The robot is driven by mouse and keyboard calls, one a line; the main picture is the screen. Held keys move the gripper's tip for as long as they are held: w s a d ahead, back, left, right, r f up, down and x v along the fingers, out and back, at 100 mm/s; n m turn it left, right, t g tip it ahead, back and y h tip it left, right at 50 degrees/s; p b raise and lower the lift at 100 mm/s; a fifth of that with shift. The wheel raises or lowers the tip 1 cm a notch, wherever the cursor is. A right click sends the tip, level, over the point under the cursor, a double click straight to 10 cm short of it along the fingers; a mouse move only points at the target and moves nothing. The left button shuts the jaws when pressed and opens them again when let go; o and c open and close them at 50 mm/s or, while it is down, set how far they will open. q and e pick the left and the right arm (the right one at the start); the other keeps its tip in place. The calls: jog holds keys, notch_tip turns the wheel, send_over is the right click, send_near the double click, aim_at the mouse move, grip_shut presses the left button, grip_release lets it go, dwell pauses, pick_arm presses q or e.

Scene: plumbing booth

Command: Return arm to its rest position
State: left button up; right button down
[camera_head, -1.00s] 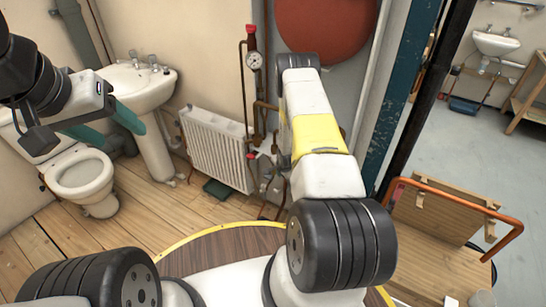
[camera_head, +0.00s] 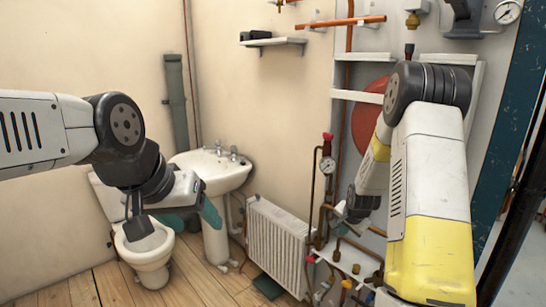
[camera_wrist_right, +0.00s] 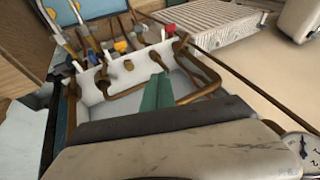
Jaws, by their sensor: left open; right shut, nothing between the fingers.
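My left arm reaches in from the left in the head view. Its gripper (camera_head: 191,220) has two teal fingers spread apart with nothing between them, in front of the toilet and washbasin. My right arm (camera_head: 428,180), white with yellow bands, fills the right of the head view and folds back toward the pipework. Its wrist is partly hidden behind the arm links. In the right wrist view the right gripper's teal fingers (camera_wrist_right: 157,92) are together and empty, in front of a white box with copper pipes; contact with it cannot be told.
A toilet (camera_head: 148,252), washbasin (camera_head: 212,170) and white radiator (camera_head: 277,245) stand along the wall. A pressure gauge (camera_head: 327,165), copper pipes and valves are close to my right wrist. A red round vessel (camera_head: 368,130) is behind the right arm. A small shelf (camera_head: 273,42) is higher up.

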jog(key=s+a+r+n+y, duration=0.1)
jog(key=s+a+r+n, duration=0.15)
jog(key=s+r, duration=0.55)
jog(key=s+a+r+n, duration=0.2)
jog(key=s+a+r, duration=0.15)
jog(key=r, duration=0.85)
jog(key=s+a+r+n, duration=0.1)
jog(key=s+r, duration=0.1)
jog(key=s, duration=0.5)
jog(key=s+a+r+n+y, duration=0.1)
jog(key=s+a+r+n, duration=0.1)
jog(key=s, duration=0.5)
jog(key=s+a+r+n, duration=0.1)
jog(key=s+r+n, duration=0.1)
jog(key=s, duration=0.5)
jog(key=shift+a+r, duration=0.25)
jog(key=shift+r, duration=0.5)
jog(key=shift+n, duration=0.25)
